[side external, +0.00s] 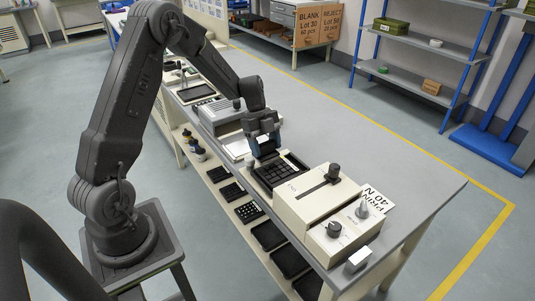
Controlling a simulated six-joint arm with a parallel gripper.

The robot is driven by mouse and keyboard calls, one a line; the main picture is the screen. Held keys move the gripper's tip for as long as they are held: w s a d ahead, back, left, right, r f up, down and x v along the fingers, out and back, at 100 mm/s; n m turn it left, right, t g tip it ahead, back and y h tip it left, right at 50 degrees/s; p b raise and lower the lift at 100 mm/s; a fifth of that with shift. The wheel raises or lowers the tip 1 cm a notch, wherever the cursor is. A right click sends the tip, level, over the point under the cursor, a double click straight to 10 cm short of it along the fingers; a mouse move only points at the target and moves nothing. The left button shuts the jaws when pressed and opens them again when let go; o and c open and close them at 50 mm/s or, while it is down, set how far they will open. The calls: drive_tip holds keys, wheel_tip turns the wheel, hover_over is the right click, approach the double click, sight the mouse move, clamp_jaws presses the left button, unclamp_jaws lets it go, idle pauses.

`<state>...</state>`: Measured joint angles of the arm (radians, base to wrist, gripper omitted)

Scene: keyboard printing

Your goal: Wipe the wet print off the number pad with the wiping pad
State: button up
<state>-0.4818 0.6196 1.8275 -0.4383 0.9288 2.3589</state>
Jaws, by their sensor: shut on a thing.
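My gripper (264,146) is at the end of the arm, pointing down over the bench near its middle. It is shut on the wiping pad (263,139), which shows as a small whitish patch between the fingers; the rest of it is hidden. The number pad (280,174) is dark, with rows of keys, and sits on the bench at the left side of the beige printing machine. My gripper is at the pad's far-left end; I cannot tell whether the wiping pad touches the keys. The wet print is too small to make out.
The beige printing machine (318,197) with knobs stands right of the number pad. A grey box-shaped unit (222,117) stands behind my gripper. A printed sheet (377,203) lies at the machine's right. The bench's far right side is clear.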

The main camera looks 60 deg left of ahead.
drive_tip(key=shift+r, duration=2.7)
drive_tip(key=shift+r, duration=0.1)
